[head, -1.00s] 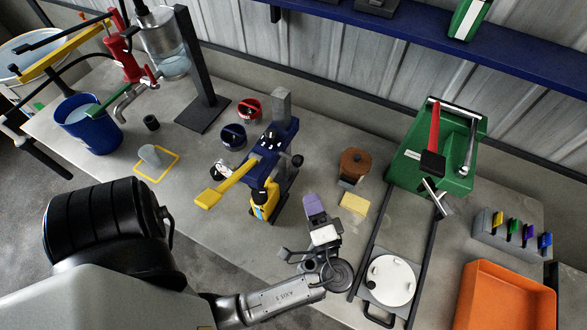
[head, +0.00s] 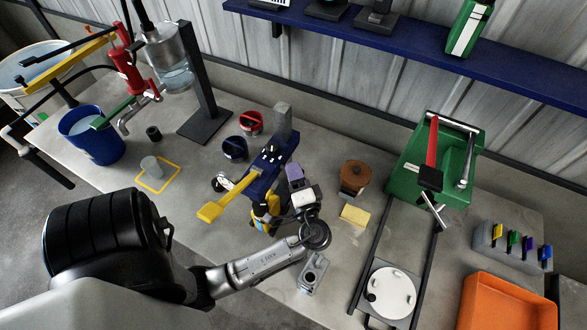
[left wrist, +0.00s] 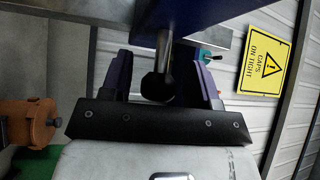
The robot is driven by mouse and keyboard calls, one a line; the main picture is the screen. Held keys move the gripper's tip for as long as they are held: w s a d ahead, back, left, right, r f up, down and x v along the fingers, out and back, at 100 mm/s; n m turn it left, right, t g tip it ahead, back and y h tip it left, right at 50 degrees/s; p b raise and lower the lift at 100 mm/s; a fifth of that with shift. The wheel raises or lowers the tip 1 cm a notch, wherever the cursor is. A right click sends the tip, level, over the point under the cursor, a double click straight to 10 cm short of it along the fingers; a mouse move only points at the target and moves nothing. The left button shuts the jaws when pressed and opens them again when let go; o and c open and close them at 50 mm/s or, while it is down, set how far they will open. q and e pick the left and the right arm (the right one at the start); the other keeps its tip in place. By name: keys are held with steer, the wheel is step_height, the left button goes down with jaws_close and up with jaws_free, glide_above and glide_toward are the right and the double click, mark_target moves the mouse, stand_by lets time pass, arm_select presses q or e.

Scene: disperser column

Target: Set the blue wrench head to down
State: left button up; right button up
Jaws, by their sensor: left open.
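A dark blue head (head: 268,165) with a long yellow handle (head: 228,200) sits on a grey post at the middle of the bench. I take it for the blue wrench head. In the left wrist view a dark blue part (left wrist: 190,14) crosses the top, and a metal rod with a black ball knob (left wrist: 158,87) hangs from it. My left gripper (head: 294,174) is open at the right side of the blue head. In the left wrist view its fingers (left wrist: 162,80) stand on both sides of the knob; contact cannot be told. My right gripper is out of view.
A red cup (head: 251,122) and a blue cup (head: 235,148) stand behind the head. A brown round-topped object (head: 355,175) and a yellow block (head: 354,215) lie right. A green box (head: 410,170) and an orange tray (head: 490,300) are farther right.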

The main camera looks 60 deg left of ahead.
arm_select(q)
steer(key=shift+w+a+r, duration=0.1)
steer(key=shift+a, duration=0.5)
jaws_close()
